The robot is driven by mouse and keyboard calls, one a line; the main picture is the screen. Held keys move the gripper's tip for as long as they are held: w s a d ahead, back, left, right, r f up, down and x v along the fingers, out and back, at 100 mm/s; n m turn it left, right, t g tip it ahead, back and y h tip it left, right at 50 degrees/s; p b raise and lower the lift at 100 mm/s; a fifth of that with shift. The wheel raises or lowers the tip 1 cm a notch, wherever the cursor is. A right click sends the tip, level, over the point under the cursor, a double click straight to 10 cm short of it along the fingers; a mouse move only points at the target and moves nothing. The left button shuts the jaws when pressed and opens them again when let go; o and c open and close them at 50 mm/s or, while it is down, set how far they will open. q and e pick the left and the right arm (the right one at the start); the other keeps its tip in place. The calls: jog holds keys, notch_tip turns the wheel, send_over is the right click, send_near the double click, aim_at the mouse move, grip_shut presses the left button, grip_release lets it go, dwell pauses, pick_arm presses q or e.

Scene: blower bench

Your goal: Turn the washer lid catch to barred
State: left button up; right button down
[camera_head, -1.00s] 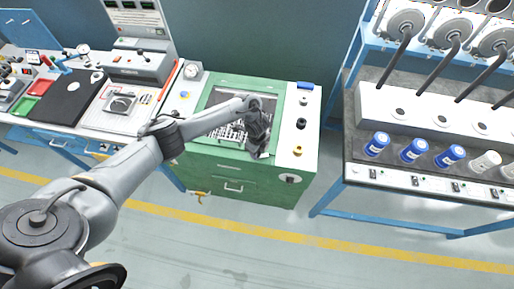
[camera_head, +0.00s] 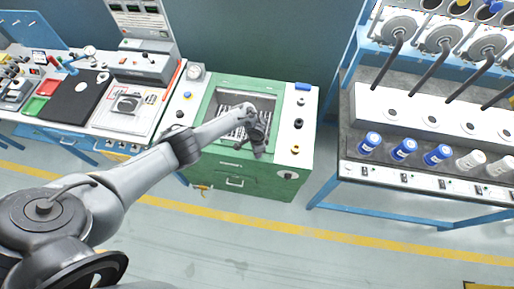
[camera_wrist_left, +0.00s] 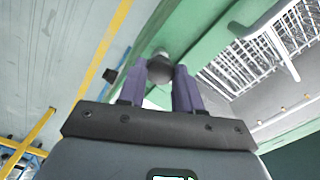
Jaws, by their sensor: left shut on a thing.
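The washer is a green cabinet (camera_head: 215,168) with a green-framed opening in its top, where a white wire rack (camera_head: 228,122) shows. The rack also shows at the right of the left wrist view (camera_wrist_left: 262,55). My left gripper (camera_head: 257,150) reaches down at the front edge of the washer's top. In the left wrist view its two fingers (camera_wrist_left: 162,78) are shut on a dark grey knob, the lid catch (camera_wrist_left: 160,69), beside the green frame. The fingers and wrist hide much of the catch, and I cannot read its setting. My right gripper is not in view.
A bench with blue-capped bottles (camera_head: 404,149) stands right. A bench with instruments (camera_head: 128,103) stands left. The floor in front is clear.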

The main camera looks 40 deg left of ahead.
pick_arm(q)
jog(key=shift+r+n+p, duration=0.1)
jog(key=shift+n+p, duration=0.6)
jog(key=shift+n, duration=0.9)
jog(key=o, duration=1)
jog(key=shift+o, duration=0.2)
notch_tip(320, 180, up, 11)
jog(key=p, duration=0.4)
jog(key=shift+p, duration=0.35)
